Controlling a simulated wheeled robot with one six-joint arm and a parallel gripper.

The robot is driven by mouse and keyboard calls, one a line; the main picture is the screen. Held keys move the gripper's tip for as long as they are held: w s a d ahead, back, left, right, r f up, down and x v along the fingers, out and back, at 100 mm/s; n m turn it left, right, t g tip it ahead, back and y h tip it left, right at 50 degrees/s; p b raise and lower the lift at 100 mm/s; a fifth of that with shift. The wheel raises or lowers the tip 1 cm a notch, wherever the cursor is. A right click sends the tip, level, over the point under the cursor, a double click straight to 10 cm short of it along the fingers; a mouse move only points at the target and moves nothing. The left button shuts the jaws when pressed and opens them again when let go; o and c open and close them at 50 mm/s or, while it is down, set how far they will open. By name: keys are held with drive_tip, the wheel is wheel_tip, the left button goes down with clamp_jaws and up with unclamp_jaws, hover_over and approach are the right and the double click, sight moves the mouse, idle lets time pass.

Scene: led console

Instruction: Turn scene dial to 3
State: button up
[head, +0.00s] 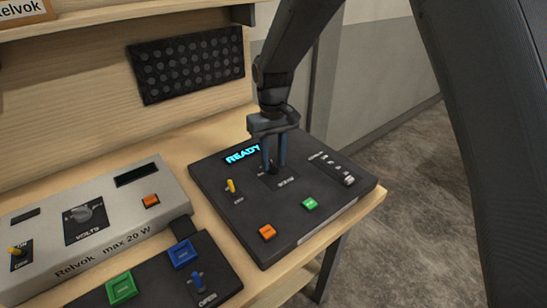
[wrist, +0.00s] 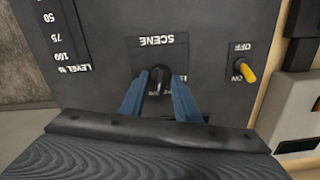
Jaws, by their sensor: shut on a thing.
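In the wrist view the two fingertips (wrist: 158,82) are closed about the knob. The display (head: 242,154) on the console reads READY. The fingers hide part of the dial in the head view, and its number marks are too small or covered to read.
The console also bears a yellow toggle (head: 231,186), an orange button (head: 267,232), a green button (head: 310,204) and a level slider (head: 348,180). A grey power supply (head: 120,232) and a smaller black panel (head: 225,267) stand to the left.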

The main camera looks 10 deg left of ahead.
sight(273, 163)
drive_tip(key=shift+m, duration=1)
drive_tip(key=o, duration=1)
drive_tip(key=shift+o, duration=0.2)
drive_tip(key=shift+s+r+b, duration=0.1)
drive_tip(key=shift+r+b, duration=1)
drive_tip(key=shift+r, duration=2.85)
